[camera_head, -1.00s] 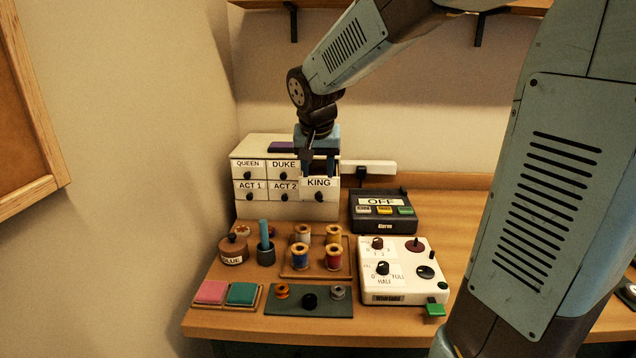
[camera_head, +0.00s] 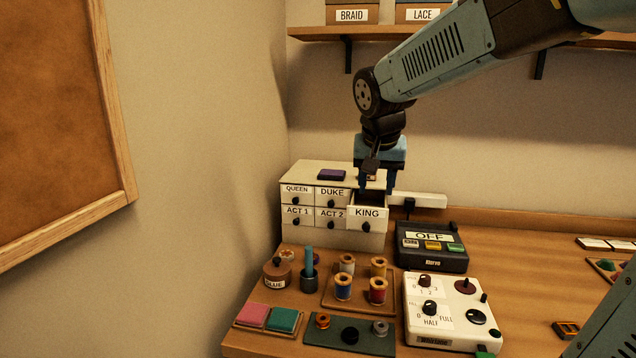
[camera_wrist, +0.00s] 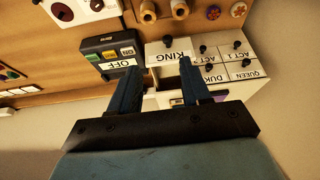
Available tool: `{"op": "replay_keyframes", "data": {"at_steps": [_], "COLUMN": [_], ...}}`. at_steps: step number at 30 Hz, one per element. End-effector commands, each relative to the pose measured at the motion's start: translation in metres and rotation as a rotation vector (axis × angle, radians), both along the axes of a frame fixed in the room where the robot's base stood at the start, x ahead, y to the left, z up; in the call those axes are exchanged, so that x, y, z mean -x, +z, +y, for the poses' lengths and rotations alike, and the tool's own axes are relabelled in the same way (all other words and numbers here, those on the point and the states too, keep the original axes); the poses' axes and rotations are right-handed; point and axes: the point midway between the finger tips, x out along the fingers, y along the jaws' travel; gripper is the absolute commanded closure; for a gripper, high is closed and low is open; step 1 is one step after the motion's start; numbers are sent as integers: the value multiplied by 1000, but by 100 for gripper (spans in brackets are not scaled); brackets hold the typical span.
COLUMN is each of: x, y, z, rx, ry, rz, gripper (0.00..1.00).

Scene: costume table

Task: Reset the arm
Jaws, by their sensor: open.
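My gripper (camera_head: 377,191) is open and points down above the right end of the small white drawer cabinet (camera_head: 308,239). Its fingers are just over the pulled-out KING drawer (camera_head: 367,213). The QUEEN, DUKE, ACT 1 and ACT 2 drawers look shut. A purple block (camera_head: 331,175) lies on the cabinet top.
A black alarm box (camera_head: 432,260) reading OFF stands right of the cabinet. In front are a tray of thread spools (camera_head: 332,302), a white dial panel (camera_head: 450,320), a glue pot (camera_head: 277,273) and colour pads (camera_head: 268,318). A shelf (camera_head: 318,33) with BRAID and LACE boxes hangs above.

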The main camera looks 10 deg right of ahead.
Motion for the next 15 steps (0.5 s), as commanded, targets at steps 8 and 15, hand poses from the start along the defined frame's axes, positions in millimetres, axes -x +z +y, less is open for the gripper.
{"op": "replay_keyframes", "data": {"at_steps": [8, 15], "x": [78, 141], "y": [3, -8], "z": [-27, -40], "rx": [-5, 3], "ry": [101, 194], "rz": [-29, -61], "gripper": [53, 53]}}
